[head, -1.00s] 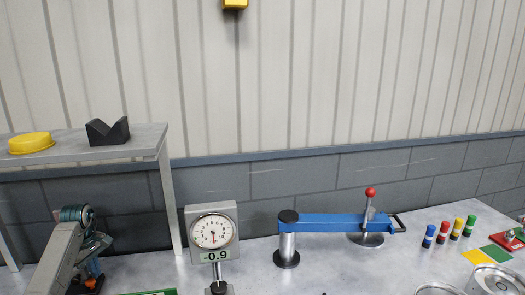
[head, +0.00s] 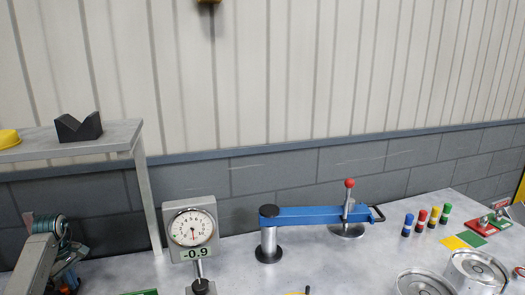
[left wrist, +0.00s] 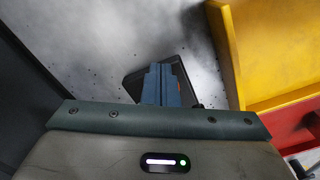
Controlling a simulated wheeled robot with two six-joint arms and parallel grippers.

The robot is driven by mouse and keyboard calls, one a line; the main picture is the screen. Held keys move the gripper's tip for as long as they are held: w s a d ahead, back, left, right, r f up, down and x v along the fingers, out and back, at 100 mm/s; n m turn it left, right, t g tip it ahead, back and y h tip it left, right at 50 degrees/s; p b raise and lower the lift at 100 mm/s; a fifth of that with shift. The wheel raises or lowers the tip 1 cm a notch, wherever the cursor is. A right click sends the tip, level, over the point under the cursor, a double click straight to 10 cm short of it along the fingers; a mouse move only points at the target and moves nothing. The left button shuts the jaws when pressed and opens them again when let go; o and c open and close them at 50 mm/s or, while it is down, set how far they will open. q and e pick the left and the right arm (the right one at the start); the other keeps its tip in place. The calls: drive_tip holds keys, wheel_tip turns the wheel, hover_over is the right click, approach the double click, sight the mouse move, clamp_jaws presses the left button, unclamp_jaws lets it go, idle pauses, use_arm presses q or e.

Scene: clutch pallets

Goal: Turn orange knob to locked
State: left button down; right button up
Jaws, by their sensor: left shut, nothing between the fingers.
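My left gripper (left wrist: 162,84) shows in the left wrist view with its blue fingers together and nothing between them. Behind the fingertips is a dark, rounded square plate (left wrist: 133,84). A sliver of orange (left wrist: 179,74) shows beside the fingers, perhaps the orange knob; the fingers cover most of it, so I cannot tell its angle or whether they touch it. In the head view, a small orange part (head: 68,282) shows at the lower left by my left arm, partly hidden. My right gripper is not in view.
In the left wrist view, a yellow wall (left wrist: 270,45) and a red one (left wrist: 295,118) stand close on the right. In the head view, a dial gauge (head: 192,228), a shelf (head: 85,143) and a blue lever arm (head: 310,215) stand near.

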use_arm(q)
drive_tip(key=shift+a, duration=0.1)
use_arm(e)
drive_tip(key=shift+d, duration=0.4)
use_arm(q)
drive_tip(key=shift+s, duration=0.3)
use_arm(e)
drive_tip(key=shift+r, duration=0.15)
use_arm(q)
drive_tip(key=shift+s, duration=0.15)
drive_tip(key=shift+s+a, duration=0.2)
drive_tip(key=shift+s, duration=0.35)
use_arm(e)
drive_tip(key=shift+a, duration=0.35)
use_arm(q)
drive_tip(key=shift+s, duration=0.1)
drive_tip(key=shift+s+d, duration=0.15)
drive_tip(key=shift+s, duration=0.05)
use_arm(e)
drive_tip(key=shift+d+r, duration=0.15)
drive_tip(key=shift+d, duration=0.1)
use_arm(q)
drive_tip(key=shift+p, duration=0.35)
wheel_tip(320, 180, up, 6)
drive_tip(key=p, duration=0.3)
drive_tip(key=shift+d, duration=0.15)
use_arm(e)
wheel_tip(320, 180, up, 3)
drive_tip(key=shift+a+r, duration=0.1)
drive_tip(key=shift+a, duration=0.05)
